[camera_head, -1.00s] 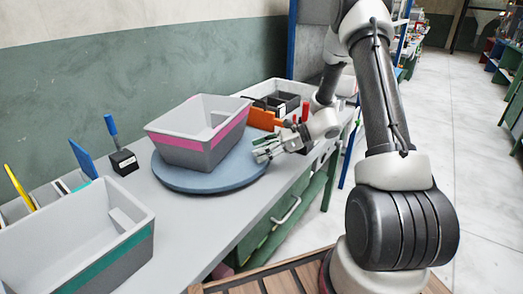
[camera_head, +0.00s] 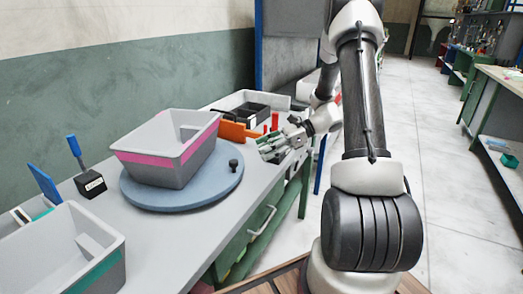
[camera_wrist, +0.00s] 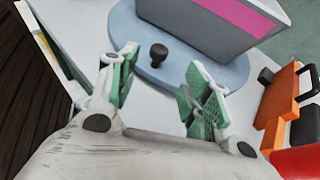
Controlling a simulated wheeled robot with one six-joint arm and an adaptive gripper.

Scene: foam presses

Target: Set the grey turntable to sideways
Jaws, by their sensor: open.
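The round blue-grey turntable (camera_head: 210,193) lies on the workbench. It carries a grey bin with a pink stripe (camera_head: 165,148). A small black knob (camera_head: 234,164) stands up near the turntable's right edge. In the wrist view the knob (camera_wrist: 158,54) stands ahead, between the lines of the two fingers, on the turntable (camera_wrist: 130,35). My gripper (camera_head: 268,148) is to the right of the turntable, over the bench's edge side. In the wrist view my gripper (camera_wrist: 160,88) is open, with green pads apart and nothing between them. The knob is apart from the fingers.
An orange holder (camera_head: 236,131) and red things (camera_head: 275,121) stand close behind my gripper. A grey bin with a teal stripe (camera_head: 65,250) is at the front left. A black block with a blue-handled tool (camera_head: 90,185) stands left of the turntable.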

